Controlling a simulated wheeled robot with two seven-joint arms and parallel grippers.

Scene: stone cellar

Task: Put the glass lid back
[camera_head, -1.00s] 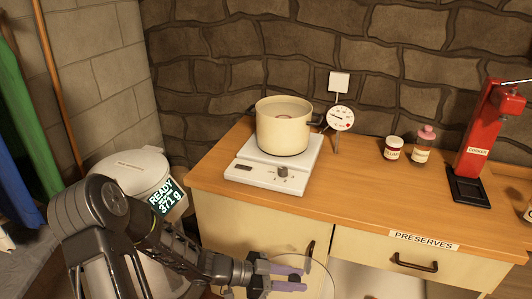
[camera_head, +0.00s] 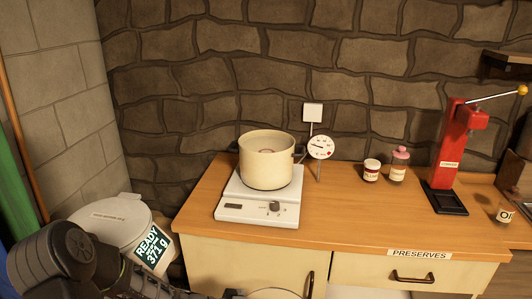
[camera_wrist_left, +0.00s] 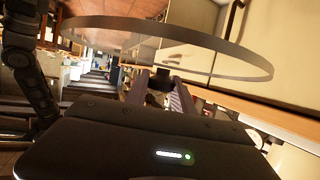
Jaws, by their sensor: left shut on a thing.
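The glass lid (camera_wrist_left: 135,38) is a clear disc with a thick rim, across the top of the left wrist view. Its dark knob sits between the fingers of my left gripper (camera_wrist_left: 163,84), which is shut on it. A cream pot (camera_head: 267,166) stands uncovered on a white hot plate (camera_head: 240,212) on the counter. My right gripper is not in view.
A dial gauge (camera_head: 320,147) stands beside the pot's right side. Two small jars (camera_head: 371,171) (camera_head: 398,166) and a red press (camera_head: 453,150) are further right on the wooden counter (camera_head: 340,220). A lidded bin (camera_head: 112,222) stands at the left. The counter right of the hot plate is clear.

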